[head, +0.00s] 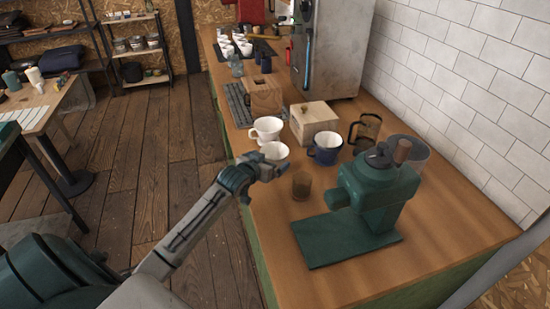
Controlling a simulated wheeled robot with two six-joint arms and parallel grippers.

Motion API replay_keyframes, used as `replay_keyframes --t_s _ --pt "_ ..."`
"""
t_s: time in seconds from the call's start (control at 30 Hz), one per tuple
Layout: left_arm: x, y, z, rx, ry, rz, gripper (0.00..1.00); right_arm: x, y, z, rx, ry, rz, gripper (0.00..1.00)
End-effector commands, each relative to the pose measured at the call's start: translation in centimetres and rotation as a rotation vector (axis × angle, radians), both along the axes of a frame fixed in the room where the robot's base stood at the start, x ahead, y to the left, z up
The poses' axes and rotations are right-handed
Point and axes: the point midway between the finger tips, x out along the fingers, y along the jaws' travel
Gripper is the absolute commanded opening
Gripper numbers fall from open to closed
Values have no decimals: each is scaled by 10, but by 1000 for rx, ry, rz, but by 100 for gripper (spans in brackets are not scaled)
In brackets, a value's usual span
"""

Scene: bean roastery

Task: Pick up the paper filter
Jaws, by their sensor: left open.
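My left gripper (277,168) is open at the left edge of the wooden counter, just in front of a white, round, open-topped piece (274,150). The gripper hides the lower part of this piece. I cannot tell whether it is the paper filter or a cup. I cannot tell whether the gripper touches it. A white cup-like dripper (267,127) stands just behind it. No other thing shows clearly as a paper filter. My right gripper is not in view.
The counter's front left is clear.

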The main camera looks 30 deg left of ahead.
Motion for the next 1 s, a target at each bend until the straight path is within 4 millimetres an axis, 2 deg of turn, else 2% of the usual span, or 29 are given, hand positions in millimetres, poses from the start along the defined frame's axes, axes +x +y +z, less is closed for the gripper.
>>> replay_keyframes --t_s 0.2,0.3,0.47,0.73,0.93,1.0 --pt "23 3 -3 -4 2 2 100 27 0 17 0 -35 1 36" --pt "35 5 -9 -3 1 2 100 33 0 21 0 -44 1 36" --pt "47 6 -15 -1 0 1 100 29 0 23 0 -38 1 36" --pt "48 6 -17 0 1 1 100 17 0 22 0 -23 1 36" --pt "48 6 -17 0 1 1 61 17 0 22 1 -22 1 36" --pt "48 6 -17 0 1 1 57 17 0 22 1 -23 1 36"
